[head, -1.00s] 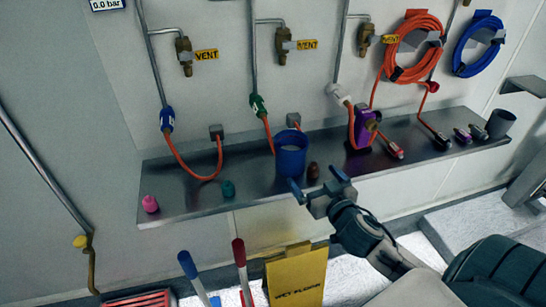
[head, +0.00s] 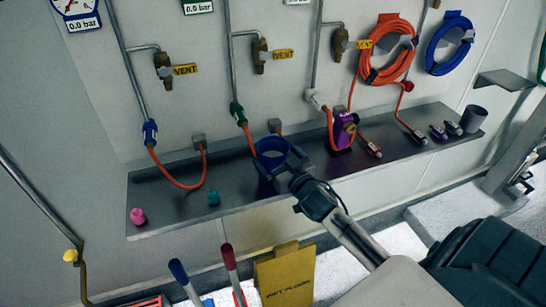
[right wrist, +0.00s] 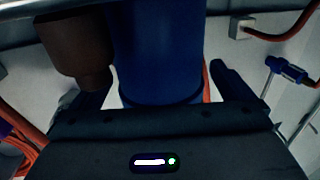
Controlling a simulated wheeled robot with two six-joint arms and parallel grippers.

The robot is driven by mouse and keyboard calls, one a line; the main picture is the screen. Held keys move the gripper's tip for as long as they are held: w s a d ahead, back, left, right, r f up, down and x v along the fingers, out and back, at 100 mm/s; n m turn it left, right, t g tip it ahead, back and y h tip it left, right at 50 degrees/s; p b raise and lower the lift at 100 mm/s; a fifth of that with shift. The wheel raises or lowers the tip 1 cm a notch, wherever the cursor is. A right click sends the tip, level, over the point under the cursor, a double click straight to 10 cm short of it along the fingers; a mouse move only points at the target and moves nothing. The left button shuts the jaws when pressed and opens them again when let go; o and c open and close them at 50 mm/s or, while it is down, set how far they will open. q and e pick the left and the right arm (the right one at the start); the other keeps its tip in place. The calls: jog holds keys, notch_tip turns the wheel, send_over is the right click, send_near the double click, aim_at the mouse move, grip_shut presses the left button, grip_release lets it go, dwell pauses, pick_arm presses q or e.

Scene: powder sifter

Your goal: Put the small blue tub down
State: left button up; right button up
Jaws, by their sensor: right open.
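The small blue tub (head: 272,147) stands upright on the steel shelf (head: 160,208), its open mouth facing up. My right gripper (head: 277,163) is at the tub's front, with its fingers spread on either side of it. In the right wrist view the tub (right wrist: 155,50) sits between the two open fingers, and a narrow gap shows at the right finger. Contact at the left finger is unclear. The tub's lower front is hidden by the gripper in the head view. My left gripper is not in view.
A brown stopper (right wrist: 75,45) is close beside one finger in the right wrist view. Orange hoses (head: 176,180) lie behind, and a purple block (head: 344,130) is to the right.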

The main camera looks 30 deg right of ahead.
jog(key=shift+w, duration=1.2)
jog(key=c, duration=1)
